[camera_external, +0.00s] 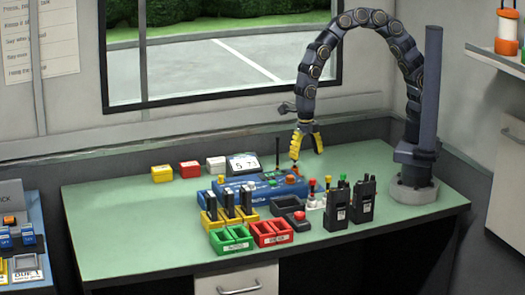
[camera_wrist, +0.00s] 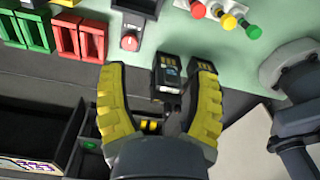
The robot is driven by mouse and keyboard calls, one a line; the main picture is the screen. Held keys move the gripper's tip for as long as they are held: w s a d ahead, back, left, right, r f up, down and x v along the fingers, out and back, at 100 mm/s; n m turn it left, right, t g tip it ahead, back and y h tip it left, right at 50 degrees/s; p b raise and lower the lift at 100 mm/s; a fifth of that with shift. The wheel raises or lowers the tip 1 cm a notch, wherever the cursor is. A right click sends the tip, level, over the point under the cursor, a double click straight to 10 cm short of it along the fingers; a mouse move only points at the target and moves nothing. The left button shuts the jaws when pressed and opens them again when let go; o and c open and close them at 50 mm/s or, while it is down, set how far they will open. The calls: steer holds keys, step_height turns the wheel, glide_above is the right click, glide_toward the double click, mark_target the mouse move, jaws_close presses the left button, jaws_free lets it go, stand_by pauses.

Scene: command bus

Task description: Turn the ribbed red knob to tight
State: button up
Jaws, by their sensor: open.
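A small red knob (camera_external: 299,215) sits on the front of a dark grey box (camera_external: 285,203) in the middle of the bench. My gripper (camera_external: 306,151) has yellow fingers and hangs above the back of the bench, behind the box and apart from the knob. In the wrist view my gripper (camera_wrist: 158,72) is open, its fingers spread, with nothing held.
Two black radios (camera_external: 337,207) (camera_external: 363,199) stand right of the knob. Red, yellow and green knobs (camera_wrist: 227,20) stand near them. Green bins (camera_external: 232,240) and red bins (camera_external: 271,233) line the front. A blue unit (camera_external: 259,191) lies behind.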

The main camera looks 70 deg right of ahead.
mark_target(300, 213)
steer(key=a+f+n, duration=0.4)
steer(key=f, duration=0.1)
steer(key=s+a+f+n, duration=0.1)
steer(key=a+f+n, duration=0.1)
steer(key=a, duration=0.1)
steer(key=shift+s+f+n, duration=0.1)
steer(key=shift+f+n, duration=0.1)
steer(key=shift+n, duration=0.2)
step_height(300, 213, down, 8)
steer(key=shift+r, duration=0.25)
jaws_close()
